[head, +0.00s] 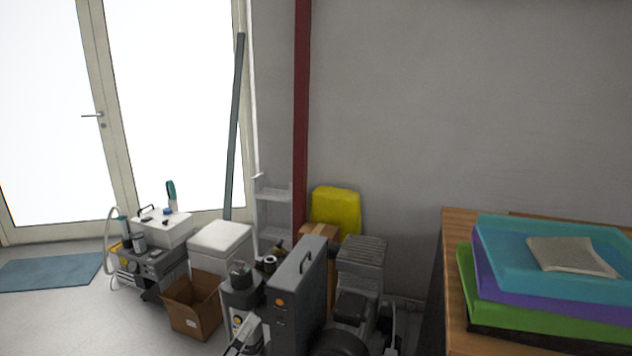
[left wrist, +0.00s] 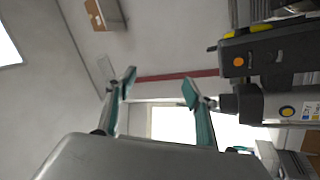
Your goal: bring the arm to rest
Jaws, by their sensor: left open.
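My left gripper (left wrist: 158,90) is open in the left wrist view, with its two teal-padded fingers spread apart and nothing between them. In the head view a small pale part of the left gripper (head: 244,338) shows at the bottom edge, in front of the compressors. A dark upright case with an orange knob (head: 297,290) stands close to the right of it; this case also shows in the left wrist view (left wrist: 262,55). A grey compressor unit with round stickers (left wrist: 289,106) is close beside the fingers. My right gripper is in neither view.
A cardboard box (head: 192,305), a white cabinet (head: 221,246) and a motor unit (head: 358,285) crowd the floor. A wooden table (head: 457,290) with stacked coloured trays (head: 545,262) stands at right. Open floor (head: 70,325) lies at left, near a blue mat (head: 48,271).

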